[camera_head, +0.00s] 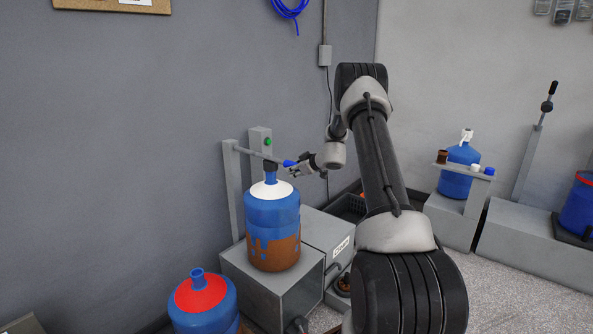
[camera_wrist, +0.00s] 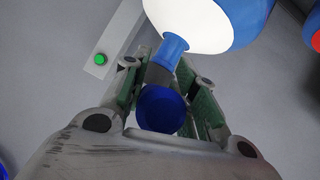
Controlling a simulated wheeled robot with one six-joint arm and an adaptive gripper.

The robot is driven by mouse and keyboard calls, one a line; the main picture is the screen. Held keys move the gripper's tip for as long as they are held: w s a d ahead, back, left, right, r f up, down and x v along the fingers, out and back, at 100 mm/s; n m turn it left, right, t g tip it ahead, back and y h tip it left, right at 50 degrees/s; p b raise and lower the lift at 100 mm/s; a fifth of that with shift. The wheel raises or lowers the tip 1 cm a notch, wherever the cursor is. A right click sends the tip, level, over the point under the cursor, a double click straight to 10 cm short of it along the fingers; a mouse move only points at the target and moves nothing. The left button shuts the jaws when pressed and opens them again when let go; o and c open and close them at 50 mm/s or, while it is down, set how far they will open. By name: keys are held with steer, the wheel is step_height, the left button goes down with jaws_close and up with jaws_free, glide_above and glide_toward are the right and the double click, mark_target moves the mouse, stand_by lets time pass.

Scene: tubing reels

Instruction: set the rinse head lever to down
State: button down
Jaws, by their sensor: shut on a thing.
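The rinse head lever is a thin grey bar with a blue knob (camera_head: 289,163) at its end, reaching out from a grey post (camera_head: 233,190). It looks close to level, tipping slightly down to the right. A dark head on it sits at the neck of a blue bottle (camera_head: 272,213) with a white shoulder and brown lower part. My gripper (camera_head: 296,166) comes from the right and is shut on the blue knob. In the wrist view the knob (camera_wrist: 162,108) lies between the fingers, hiding most of the bar behind it.
The bottle stands on a grey metal box (camera_head: 258,293). A panel with a green button (camera_head: 268,142) rises behind it. A blue bottle with a red shoulder (camera_head: 203,300) stands at the front left. Another bottle (camera_head: 455,183) and a tall lever (camera_head: 535,140) are far right.

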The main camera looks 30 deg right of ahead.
steer(key=shift+s+f, duration=0.1)
steer(key=shift+f, duration=0.25)
steer(key=c, duration=1.1)
jaws_free()
steer(key=shift+r, duration=0.1)
steer(key=shift+r, duration=0.1)
steer(key=v, duration=1.1)
steer(key=shift+s, duration=0.35)
steer(key=shift+d, duration=0.1)
